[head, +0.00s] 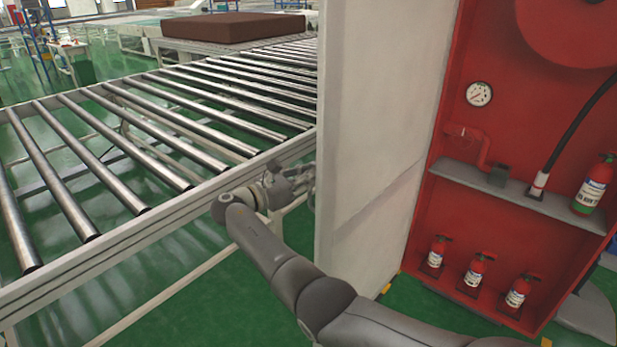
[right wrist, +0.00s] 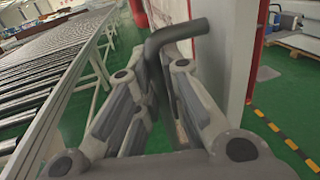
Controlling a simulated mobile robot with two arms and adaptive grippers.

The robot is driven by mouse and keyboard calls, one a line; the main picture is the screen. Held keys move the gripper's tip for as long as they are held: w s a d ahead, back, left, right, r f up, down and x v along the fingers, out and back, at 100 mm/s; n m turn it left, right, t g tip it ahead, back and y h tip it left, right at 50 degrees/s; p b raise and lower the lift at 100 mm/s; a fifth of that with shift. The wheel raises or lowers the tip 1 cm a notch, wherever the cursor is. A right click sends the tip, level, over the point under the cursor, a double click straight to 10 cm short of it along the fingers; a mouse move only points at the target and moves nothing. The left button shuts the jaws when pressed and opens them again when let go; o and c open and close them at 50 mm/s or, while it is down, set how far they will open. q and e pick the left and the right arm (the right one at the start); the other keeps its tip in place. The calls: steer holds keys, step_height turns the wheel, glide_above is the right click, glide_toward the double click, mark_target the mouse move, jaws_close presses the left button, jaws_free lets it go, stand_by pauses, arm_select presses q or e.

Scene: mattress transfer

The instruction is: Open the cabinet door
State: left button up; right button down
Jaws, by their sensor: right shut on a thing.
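The cabinet door (head: 370,120) is a pale grey panel in the middle of the head view. It stands swung open beside the red cabinet interior (head: 490,225). My right gripper (head: 303,178) is at the door's left edge, on its outer side, and its fingertips are partly hidden by the door. In the right wrist view, its fingers are shut on a dark, bent door handle (right wrist: 180,33), which passes between them. My left gripper is not in view.
Inside the cabinet are a gauge (head: 479,94), a shelf (head: 515,192) and several fire extinguishers (head: 519,291). A roller conveyor (head: 150,140) runs close to my right gripper on the left, with a brown mattress (head: 233,28) at its far end. Green floor shows below.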

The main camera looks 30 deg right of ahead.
steer(key=shift+f, duration=0.1)
steer(key=c, duration=1.5)
jaws_free()
steer(key=a, duration=0.4)
steer(key=s+a, duration=0.1)
steer(key=a, duration=0.3)
steer(key=s+a, duration=0.1)
steer(key=a, duration=0.3)
steer(key=shift+d, duration=0.1)
